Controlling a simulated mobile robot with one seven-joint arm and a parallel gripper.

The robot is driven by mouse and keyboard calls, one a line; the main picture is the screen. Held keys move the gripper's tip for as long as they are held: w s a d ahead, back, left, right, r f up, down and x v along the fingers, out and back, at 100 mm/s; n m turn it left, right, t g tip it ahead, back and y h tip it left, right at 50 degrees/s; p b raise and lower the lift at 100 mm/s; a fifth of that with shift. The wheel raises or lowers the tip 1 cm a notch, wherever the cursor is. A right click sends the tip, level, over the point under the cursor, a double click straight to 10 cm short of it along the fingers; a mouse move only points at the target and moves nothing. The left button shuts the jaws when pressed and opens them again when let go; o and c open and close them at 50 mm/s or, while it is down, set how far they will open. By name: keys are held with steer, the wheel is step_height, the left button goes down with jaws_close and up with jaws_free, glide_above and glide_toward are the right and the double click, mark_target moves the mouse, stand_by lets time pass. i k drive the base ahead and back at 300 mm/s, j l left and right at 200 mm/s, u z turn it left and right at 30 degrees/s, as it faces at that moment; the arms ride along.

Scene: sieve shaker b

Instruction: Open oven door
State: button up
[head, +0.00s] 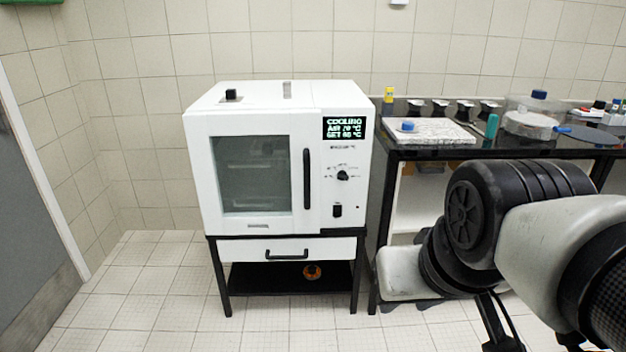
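The white oven (280,165) stands upright on a black-framed stand, left of my arm. Its door (253,175) has a dark glass window and looks shut, with faint shelves behind the glass. A vertical black handle (307,179) runs along the door's right side. My arm reaches in from the right, well apart from the oven. Slim dark parts below the arm, cut off by the bottom edge, may belong to my gripper (497,330). I cannot make out its fingertips or whether it holds anything.
The oven's display (344,128) reads COOLING above a knob (343,176) and switch. A drawer (287,250) sits below the oven. A black bench (440,148) with labware stands to the right. The floor (140,290) is clear in front and left.

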mark_target(304, 127)
steer(key=i+z, duration=0.45)
steer(key=i, duration=0.7)
